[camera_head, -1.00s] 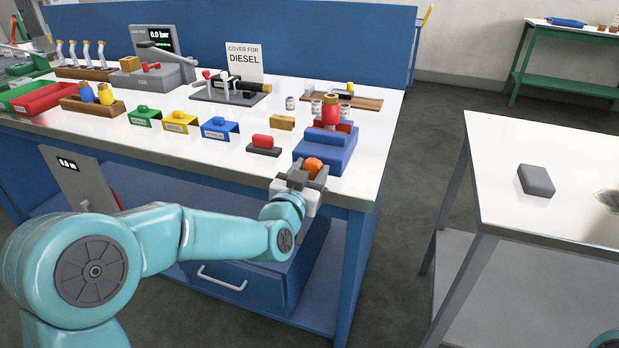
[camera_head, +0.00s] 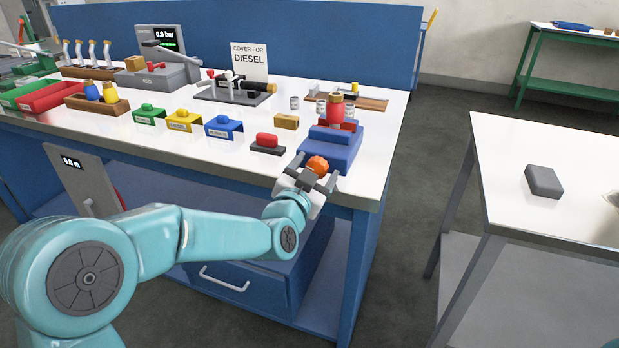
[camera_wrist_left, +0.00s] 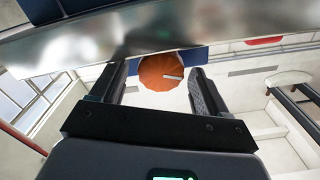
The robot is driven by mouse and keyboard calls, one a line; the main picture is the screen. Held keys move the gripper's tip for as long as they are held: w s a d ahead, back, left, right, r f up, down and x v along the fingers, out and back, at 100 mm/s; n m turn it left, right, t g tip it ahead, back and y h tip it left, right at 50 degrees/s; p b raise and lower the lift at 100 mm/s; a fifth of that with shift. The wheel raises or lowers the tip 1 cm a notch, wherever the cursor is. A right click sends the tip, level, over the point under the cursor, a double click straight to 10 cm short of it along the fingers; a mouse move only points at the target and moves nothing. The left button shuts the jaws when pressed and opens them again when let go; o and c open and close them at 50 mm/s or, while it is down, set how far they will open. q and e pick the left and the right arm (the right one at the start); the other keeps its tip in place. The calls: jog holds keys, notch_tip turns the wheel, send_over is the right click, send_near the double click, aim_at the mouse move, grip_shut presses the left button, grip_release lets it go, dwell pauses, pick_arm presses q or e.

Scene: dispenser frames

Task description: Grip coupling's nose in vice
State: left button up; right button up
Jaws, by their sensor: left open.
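The blue vice (camera_head: 328,151) stands at the bench's front right corner; part of it also shows in the wrist view (camera_wrist_left: 190,56). A red coupling (camera_head: 335,110) with a brownish top stands upright at the vice's red jaws (camera_head: 348,126). Its lower end is hidden, so I cannot tell how tightly it is held. The vice's orange knob (camera_head: 317,164) faces the front edge and shows in the wrist view (camera_wrist_left: 160,72). My left gripper (camera_head: 309,172) is open, its fingers apart on either side of the knob, with gaps visible in the wrist view.
A red block on a dark base (camera_head: 267,142) and blue (camera_head: 223,127), yellow (camera_head: 184,121) and green (camera_head: 148,114) holders stand left of the vice. Small cans (camera_head: 320,106) stand behind it. A white table (camera_head: 560,150) with a grey block (camera_head: 543,181) is at right.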

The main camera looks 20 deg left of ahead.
pick_arm(q)
jog(key=s, duration=1.6)
jog(key=shift+s+a, duration=0.15)
jog(key=shift+a, duration=0.1)
